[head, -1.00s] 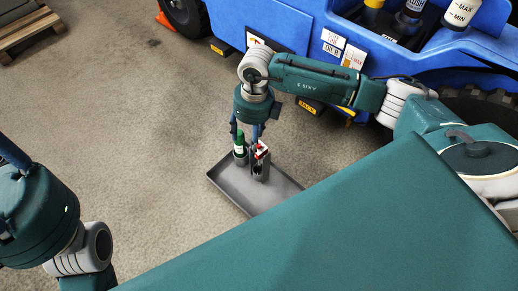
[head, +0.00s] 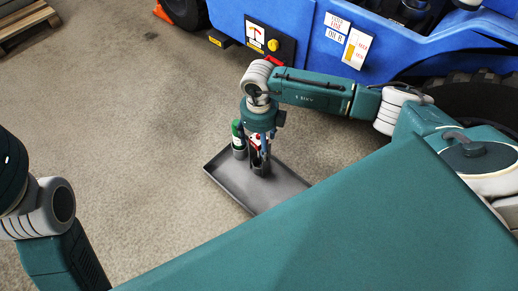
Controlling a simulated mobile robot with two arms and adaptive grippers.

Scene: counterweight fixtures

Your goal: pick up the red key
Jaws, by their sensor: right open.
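A small red and white item (head: 256,141), which may be the red key, stands in a dark cup (head: 260,165) on a grey tray (head: 280,187). It is too small and too covered to make out its shape. My right gripper (head: 256,150) points down over this cup, its fingers open around or just beside the item; I cannot tell whether they touch it. My left gripper is out of view; only part of my left arm shows at the left edge.
A green bottle (head: 237,131) stands in a second cup (head: 239,153) close to the gripper's left. A wooden pallet (head: 25,22) lies far left. The floor left of the tray is clear.

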